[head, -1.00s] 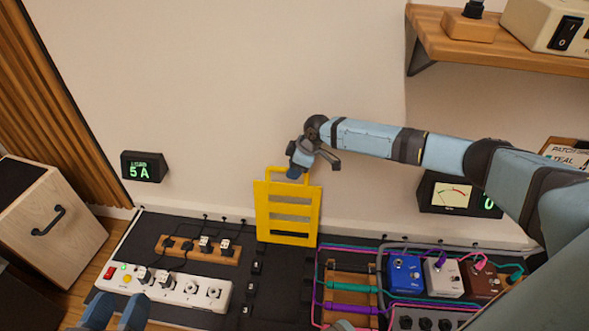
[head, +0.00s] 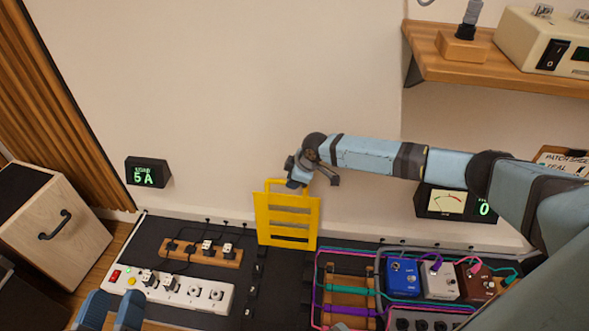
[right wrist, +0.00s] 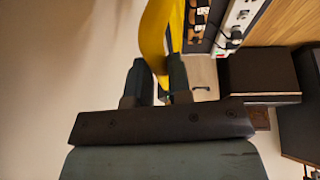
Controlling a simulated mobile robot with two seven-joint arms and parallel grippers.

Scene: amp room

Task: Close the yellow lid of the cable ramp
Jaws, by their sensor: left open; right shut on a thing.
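The yellow lid (head: 288,220) stands raised against the wall at the back of the dark board, with slots across it and a handle loop on top. My right gripper (head: 297,182) is at this top loop, shut on it. In the right wrist view, the yellow lid (right wrist: 154,35) runs between the fingers of the right gripper (right wrist: 155,82). The dark ramp base (head: 285,285) lies in front of the lid's lower edge; its details are hard to tell. My left gripper (head: 108,312) is open and empty at the lower left, near the power strip.
A white power strip (head: 180,293) and a wooden plug block (head: 203,253) lie left of the lid. Coloured cables cross a wooden rack (head: 350,292) on the right, beside several pedals (head: 440,280). A wooden shelf (head: 490,72) juts out at upper right.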

